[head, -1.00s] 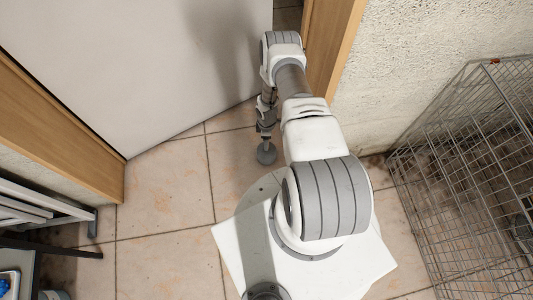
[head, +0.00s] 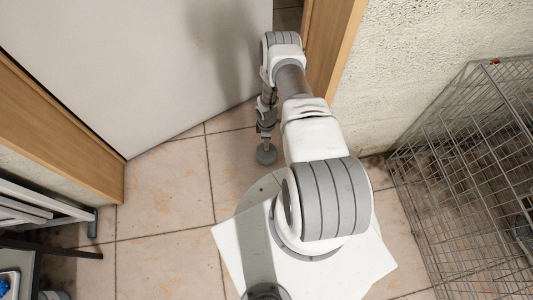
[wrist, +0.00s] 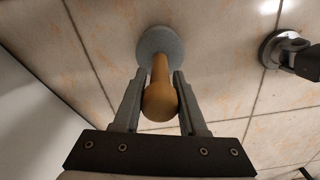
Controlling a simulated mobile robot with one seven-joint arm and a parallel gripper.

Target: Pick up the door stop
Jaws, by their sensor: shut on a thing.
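The door stop (wrist: 161,98) is a yellow-brown, wood-like rod with a rounded end and a grey round disc (wrist: 160,46) at its far end. In the wrist view it lies between the two grey fingers of my gripper (wrist: 160,76), which is shut on it. In the head view my gripper (head: 266,130) points down at the floor in front of the white door, and the grey disc (head: 266,154) shows just below it. The rod is mostly hidden there by my arm. I cannot tell whether the disc touches the floor.
A large white door (head: 140,65) stands behind my gripper, between wooden frame posts (head: 330,55). A wire cage (head: 465,170) is at the right by the rough wall. A metal rack (head: 40,212) is at the left. The tiled floor (head: 165,185) left of my gripper is clear.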

